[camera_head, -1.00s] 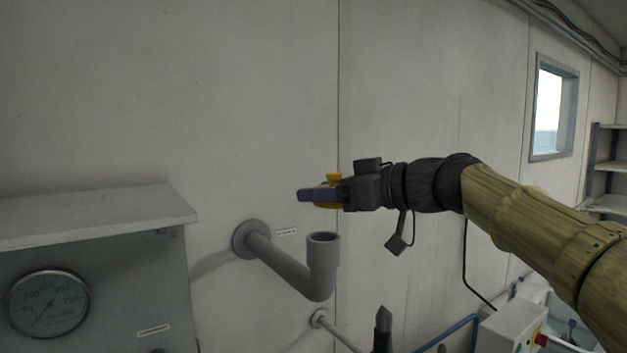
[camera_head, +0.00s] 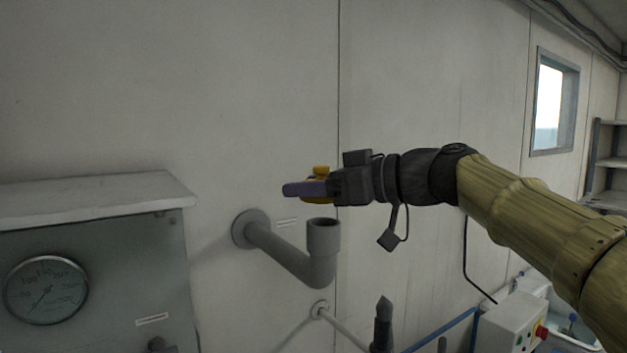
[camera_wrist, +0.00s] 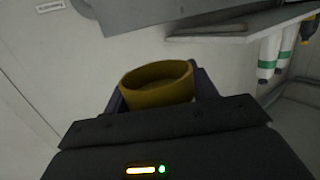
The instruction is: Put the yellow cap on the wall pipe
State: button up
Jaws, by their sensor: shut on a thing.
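The yellow cap (camera_head: 321,172) is held between the purple fingers of my gripper (camera_head: 306,188). In the wrist view the yellow cap (camera_wrist: 157,84) shows as a round, cup-like piece between the fingers, which are mostly hidden behind it. The grey wall pipe (camera_head: 290,256) comes out of a round wall flange and bends up into an open, upright end (camera_head: 323,234). In the head view my gripper and the cap appear just above that open end, with a small gap. The cap is not touching the pipe.
A grey panel box with a round gauge (camera_head: 46,290) and a sloping top (camera_head: 95,205) stands at the left. A dark pointed post (camera_head: 383,325) and a thin pipe are below the wall pipe. A white control box (camera_head: 508,322) is at lower right. The wall above is clear.

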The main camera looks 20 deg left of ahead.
aim_at(312, 221)
jog(key=shift+f+b, duration=0.5)
jog(key=shift+f, duration=0.7)
jog(key=shift+d+b, duration=0.2)
jog(key=shift+b, duration=0.3)
jog(key=shift+f, duration=0.1)
jog(key=shift+f+b, duration=1.55)
jog(key=shift+b, duration=0.65)
jog(key=o, duration=1)
jog(key=shift+d, duration=0.45)
jog(key=b+v, duration=0.2)
jog(key=v, duration=0.6)
jog(key=b+v, duration=0.3)
jog(key=v, duration=0.5)
jog(key=shift+s+d+r+b, duration=0.15)
jog(key=shift+s+d+b, duration=0.05)
jog(key=shift+s+b, duration=0.1)
